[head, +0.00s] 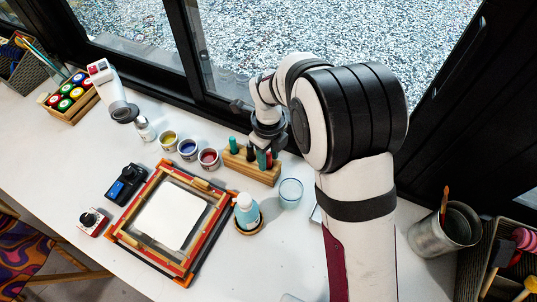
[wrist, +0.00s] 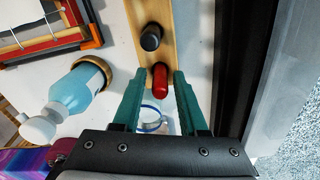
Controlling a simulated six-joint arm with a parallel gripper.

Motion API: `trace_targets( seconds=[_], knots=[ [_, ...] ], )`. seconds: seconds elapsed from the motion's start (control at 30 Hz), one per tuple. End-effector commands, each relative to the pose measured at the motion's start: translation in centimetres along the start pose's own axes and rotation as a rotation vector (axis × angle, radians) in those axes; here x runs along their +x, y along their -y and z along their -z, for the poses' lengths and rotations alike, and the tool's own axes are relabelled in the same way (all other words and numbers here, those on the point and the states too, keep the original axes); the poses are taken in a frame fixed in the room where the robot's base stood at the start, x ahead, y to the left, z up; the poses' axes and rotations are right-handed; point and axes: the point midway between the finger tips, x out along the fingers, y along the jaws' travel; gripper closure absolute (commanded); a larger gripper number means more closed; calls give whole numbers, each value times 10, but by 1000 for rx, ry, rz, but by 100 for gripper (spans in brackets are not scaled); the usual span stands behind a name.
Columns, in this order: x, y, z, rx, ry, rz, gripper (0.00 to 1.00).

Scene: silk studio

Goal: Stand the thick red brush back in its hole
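The thick red brush (wrist: 160,80) stands at the near end of the wooden block (wrist: 185,20) in the wrist view, seen from above. In the head view it is a small red patch (head: 269,160) at the block's right end (head: 243,168), partly hidden by my gripper (head: 264,156). My gripper also shows in the wrist view (wrist: 160,78). Its two teal fingers are apart, one on each side of the red brush, with a visible gap on both sides. How deep the brush sits in its hole is hidden.
A black-topped brush (wrist: 151,37) stands beside the red one, and a teal one (head: 233,145) at the block's left end. A glass (head: 291,192) and a blue bottle (head: 246,211) stand close by. Ink jars (head: 208,159) and a screen frame (head: 135,240) lie left.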

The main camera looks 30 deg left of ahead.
Motion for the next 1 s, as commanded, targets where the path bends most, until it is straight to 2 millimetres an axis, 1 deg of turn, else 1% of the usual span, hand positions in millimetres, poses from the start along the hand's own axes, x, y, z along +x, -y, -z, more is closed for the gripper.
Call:
trace_targets(
  seconds=[0.03,0.07,0.33,0.47,0.57,0.8,0.9,1.0],
  knots=[
    [0,0,0,0,0,0,47],
    [0,0,0,0,0,0,44],
    [-1,0,0,0,1,0,44],
    [-15,0,-1,0,2,2,44],
    [-39,1,-1,0,6,4,44],
    [-112,1,-1,0,5,4,44],
    [-136,0,0,0,3,3,44],
    [-150,0,0,0,2,2,44]
  ],
)
